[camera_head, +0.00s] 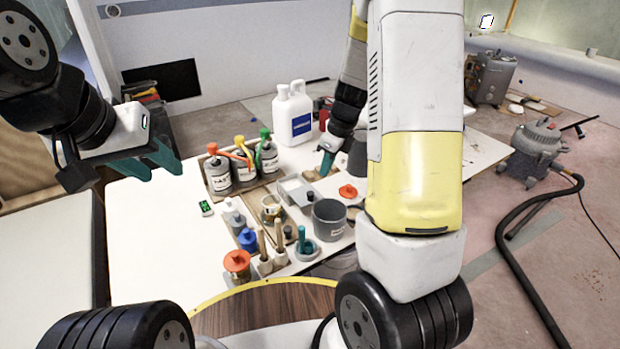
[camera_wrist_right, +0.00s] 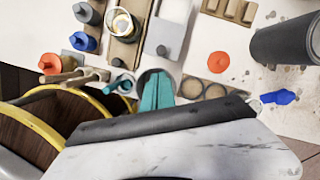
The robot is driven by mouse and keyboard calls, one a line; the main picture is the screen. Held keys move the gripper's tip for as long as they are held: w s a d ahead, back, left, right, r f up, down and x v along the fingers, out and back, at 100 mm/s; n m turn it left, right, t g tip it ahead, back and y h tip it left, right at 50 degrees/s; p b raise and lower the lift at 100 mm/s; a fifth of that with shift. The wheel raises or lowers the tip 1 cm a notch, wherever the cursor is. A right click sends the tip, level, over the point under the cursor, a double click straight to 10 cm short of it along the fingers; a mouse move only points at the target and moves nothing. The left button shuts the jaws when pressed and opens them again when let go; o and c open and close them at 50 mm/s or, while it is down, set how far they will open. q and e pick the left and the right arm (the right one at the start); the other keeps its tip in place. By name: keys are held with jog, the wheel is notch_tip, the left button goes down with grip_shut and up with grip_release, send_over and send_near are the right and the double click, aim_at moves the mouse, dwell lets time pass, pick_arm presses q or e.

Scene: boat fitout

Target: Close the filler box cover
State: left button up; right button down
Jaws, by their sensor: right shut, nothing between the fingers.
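A light grey rectangular box (camera_head: 294,190), which looks like the filler box, lies in the middle of the cluttered table. In the right wrist view it appears as a pale grey panel (camera_wrist_right: 168,35) with a small dark grey knob at its near end. I cannot tell how far its cover is open. My right gripper (camera_head: 326,166) has teal fingers, shut and empty, pointing down behind the box in the head view. The fingers also show in the right wrist view (camera_wrist_right: 158,92), apart from the knob. My left gripper (camera_head: 160,165) is open and empty above the table's left side.
Several labelled bottles (camera_head: 245,165) stand in a rack behind left. A white jug (camera_head: 292,115) stands at the back. A grey cup (camera_head: 329,220), an orange lid (camera_head: 348,191) and brushes (camera_head: 270,245) crowd the box. The table's left part (camera_head: 150,240) is clear.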

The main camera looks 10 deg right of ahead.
notch_tip(320, 180, down, 11)
jog(key=w+a+m, duration=0.1)
jog(key=w, duration=0.1)
dwell(0.3)
jog(key=shift+w+a, duration=0.1)
jog(key=shift+w, duration=0.15)
